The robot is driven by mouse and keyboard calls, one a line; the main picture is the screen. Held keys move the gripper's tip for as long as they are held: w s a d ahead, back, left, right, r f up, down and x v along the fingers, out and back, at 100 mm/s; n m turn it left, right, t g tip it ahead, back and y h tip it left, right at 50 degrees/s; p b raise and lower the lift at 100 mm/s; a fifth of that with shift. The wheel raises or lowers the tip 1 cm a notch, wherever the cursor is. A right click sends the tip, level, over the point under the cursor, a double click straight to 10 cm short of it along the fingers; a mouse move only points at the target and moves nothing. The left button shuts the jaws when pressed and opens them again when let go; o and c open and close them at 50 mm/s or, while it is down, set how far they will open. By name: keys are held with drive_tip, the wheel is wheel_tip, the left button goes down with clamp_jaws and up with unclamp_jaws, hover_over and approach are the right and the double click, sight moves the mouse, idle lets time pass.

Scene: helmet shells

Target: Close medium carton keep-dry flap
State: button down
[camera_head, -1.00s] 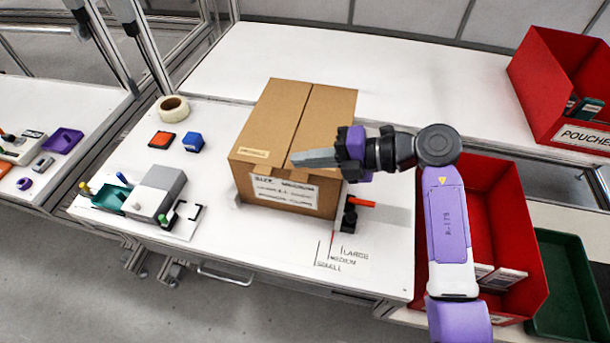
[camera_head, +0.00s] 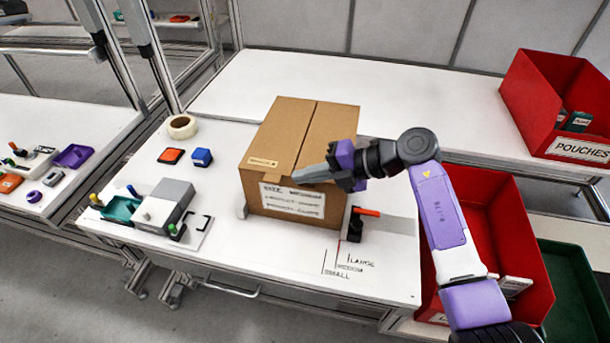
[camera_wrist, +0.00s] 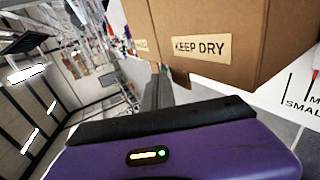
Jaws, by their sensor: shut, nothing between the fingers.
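The brown carton (camera_head: 282,125) stands upright on the white workbench. Its two top flaps lie about level and meet along a seam. A small label (camera_head: 262,162) sits at the front of the left flap, and a larger white label is on the front face. My gripper (camera_head: 308,175) is shut and empty at the carton's upper front edge, right of the small label, its fingers pointing left. It hides part of that edge; contact is unclear. In the wrist view a KEEP DRY label (camera_wrist: 202,47) shows on the carton, with a small brown tab (camera_wrist: 180,78) below it.
A tape roll (camera_head: 182,127), a blue block (camera_head: 201,157) and an orange-topped block (camera_head: 171,156) lie left of the carton. A grey fixture (camera_head: 165,205) stands front left. An orange-handled tool (camera_head: 358,222) is right of the carton. Red bins (camera_head: 545,85) stand right.

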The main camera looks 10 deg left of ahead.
drive_tip(key=shift+r, duration=0.1)
drive_tip(key=shift+r+p, duration=0.95)
drive_tip(key=shift+p, duration=0.1)
wheel_tip(320, 180, up, 14)
drive_tip(key=shift+f+p, duration=0.2)
drive_tip(key=shift+p, duration=0.1)
